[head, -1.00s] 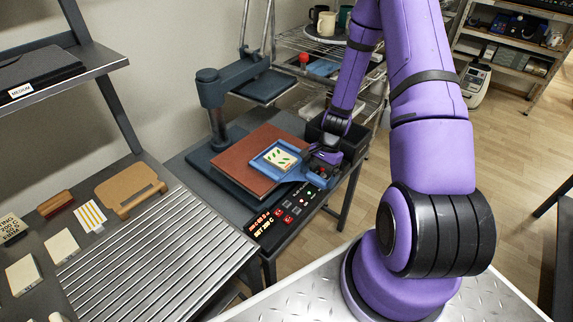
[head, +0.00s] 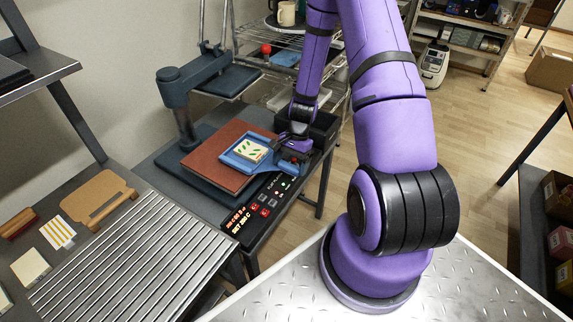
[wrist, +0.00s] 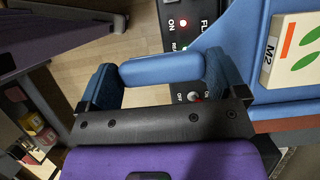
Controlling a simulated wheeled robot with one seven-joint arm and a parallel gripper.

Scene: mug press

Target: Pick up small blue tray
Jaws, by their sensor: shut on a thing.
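The small blue tray (head: 236,163) lies over the red-brown pad of the press in the head view, with its right end at my gripper. A cream tile with green leaf marks (head: 250,149) rests in it. My gripper (head: 292,152) is at the tray's right side. In the wrist view the tray (wrist: 235,50) fills the upper right, with the tile marked M2 (wrist: 292,50) in it. A blue bar, the tray's handle (wrist: 160,71), lies between the fingers of my gripper (wrist: 155,85), which is shut on it. The contact is partly hidden by the gripper body.
The press has a red-brown pad (head: 215,172), a swung-aside upper plate (head: 228,83) and a lit control panel (head: 258,208) beside the tray. A black bin (head: 322,128) stands right behind the gripper. A ribbed metal counter (head: 130,255) is at left. A wire rack (head: 275,50) stands behind.

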